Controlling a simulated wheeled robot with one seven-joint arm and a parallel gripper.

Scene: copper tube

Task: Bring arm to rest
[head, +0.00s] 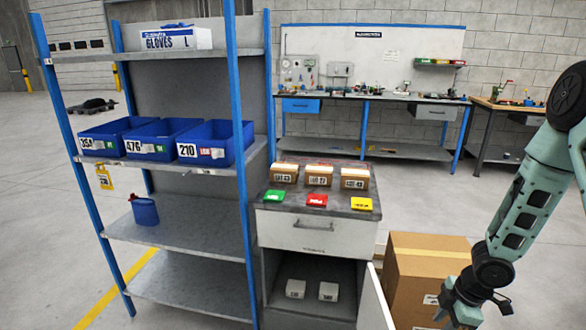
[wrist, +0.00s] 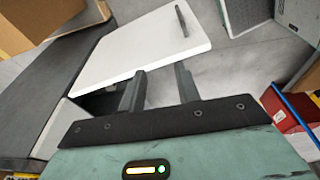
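My arm reaches down the right side of the head view, ending in my gripper (head: 458,312) low at the right, in front of a cardboard box. In the wrist view my gripper (wrist: 160,82) has two dark fingers standing apart with nothing between them, so it is open and empty. Beyond the fingertips is a white cabinet door (wrist: 140,50) with a dark handle (wrist: 181,20). In the head view this door (head: 375,300) stands swung open at the cabinet's lower right. I cannot tell whether the fingers touch it.
The cabinet (head: 312,235) holds two small white boxes in its lower compartment, with cartons and coloured cards on top. A blue-framed shelf (head: 180,235) with blue bins stands left. The cardboard box (head: 420,262) is close to my arm. A red bin (wrist: 285,112) shows right in the wrist view.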

